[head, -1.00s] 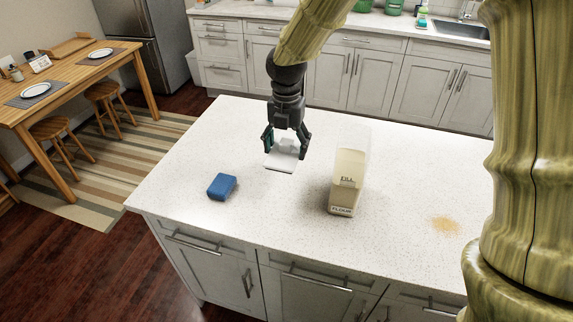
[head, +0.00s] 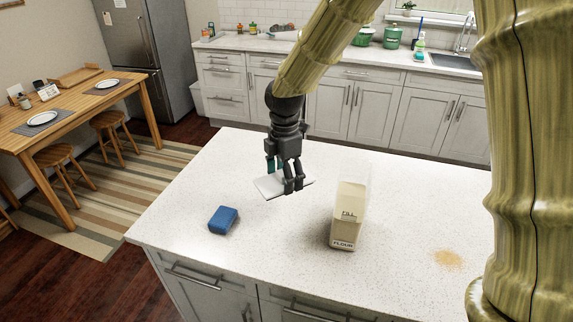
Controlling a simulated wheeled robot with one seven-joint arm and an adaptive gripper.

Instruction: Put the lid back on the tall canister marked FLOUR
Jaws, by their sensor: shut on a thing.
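The tall canister (head: 348,220) marked FLOUR stands upright on the white island counter in the head view. It is clear, with pale flour in it up to the FILL mark and an open-looking top. My gripper (head: 291,189) is left of the canister and shut on the white square lid (head: 270,187). The lid is held above the counter, apart from the canister, and looks turned and slightly tilted. The fingers hide part of the lid and its grip.
A blue block, perhaps a sponge (head: 223,220), lies on the counter left of the canister. A tan powder spill (head: 447,258) lies to the right. The counter (head: 300,240) is otherwise clear. A dining table (head: 75,112) stands at the far left.

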